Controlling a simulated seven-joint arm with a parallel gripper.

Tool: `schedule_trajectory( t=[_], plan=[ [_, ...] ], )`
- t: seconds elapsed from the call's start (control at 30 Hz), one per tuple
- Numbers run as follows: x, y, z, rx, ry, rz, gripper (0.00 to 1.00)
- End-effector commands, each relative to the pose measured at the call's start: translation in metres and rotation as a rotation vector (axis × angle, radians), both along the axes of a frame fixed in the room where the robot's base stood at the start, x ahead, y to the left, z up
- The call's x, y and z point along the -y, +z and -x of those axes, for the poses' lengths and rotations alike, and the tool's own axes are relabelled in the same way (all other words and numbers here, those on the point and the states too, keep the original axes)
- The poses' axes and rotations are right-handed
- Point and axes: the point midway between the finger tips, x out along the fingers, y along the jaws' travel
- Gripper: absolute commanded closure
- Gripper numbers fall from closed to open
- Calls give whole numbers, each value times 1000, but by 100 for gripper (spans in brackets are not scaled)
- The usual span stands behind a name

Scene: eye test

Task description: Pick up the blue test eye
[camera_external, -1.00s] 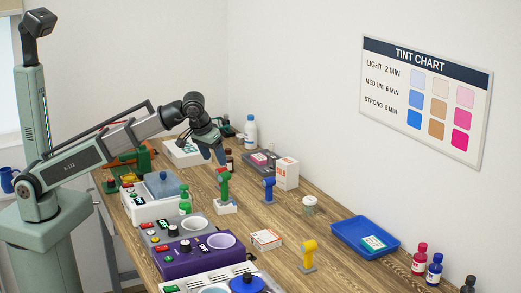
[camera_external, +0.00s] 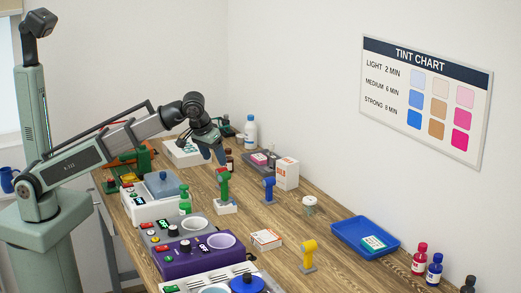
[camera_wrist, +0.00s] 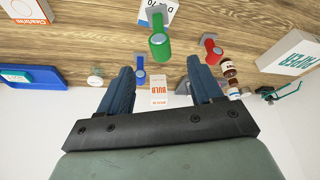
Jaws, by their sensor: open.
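The blue test eye (camera_external: 269,186) stands upright on a small base on the wooden bench, to the right of the green test eye (camera_external: 223,184). In the wrist view the blue test eye (camera_wrist: 140,74) shows small beside the tip of my left-hand finger, which may cover part of it. My gripper (camera_external: 214,158) is above the bench, up and left of the blue test eye in the outside view and apart from it. In the wrist view my gripper (camera_wrist: 161,68) has its fingers wide apart, with nothing held.
A red test eye (camera_wrist: 212,50) and a yellow one (camera_external: 309,250) also stand here. A white box (camera_external: 287,173) stands close behind the blue test eye. A jar (camera_external: 309,205) and a blue tray (camera_external: 347,238) lie to the right. The purple heater (camera_external: 176,264) is in front.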

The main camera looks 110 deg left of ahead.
Motion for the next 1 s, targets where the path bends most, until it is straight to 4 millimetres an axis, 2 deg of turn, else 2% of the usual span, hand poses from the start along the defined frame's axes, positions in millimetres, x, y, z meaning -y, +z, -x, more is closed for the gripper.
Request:
schedule_trajectory(
  t=[0.03,0.1,0.33,0.47,0.67,0.77,0.9,1.0],
  plan=[
    [0,0,0,0,0,0,34],
    [0,0,0,0,0,0,28],
    [-1,0,0,-1,1,0,28],
    [-12,-1,4,-1,19,1,28],
    [-53,-13,7,-26,79,8,28],
    [-80,-18,-4,-43,111,15,28],
    [-116,-23,-30,-62,143,49,28],
    [-134,-27,-48,-70,162,87,28]
  ],
)
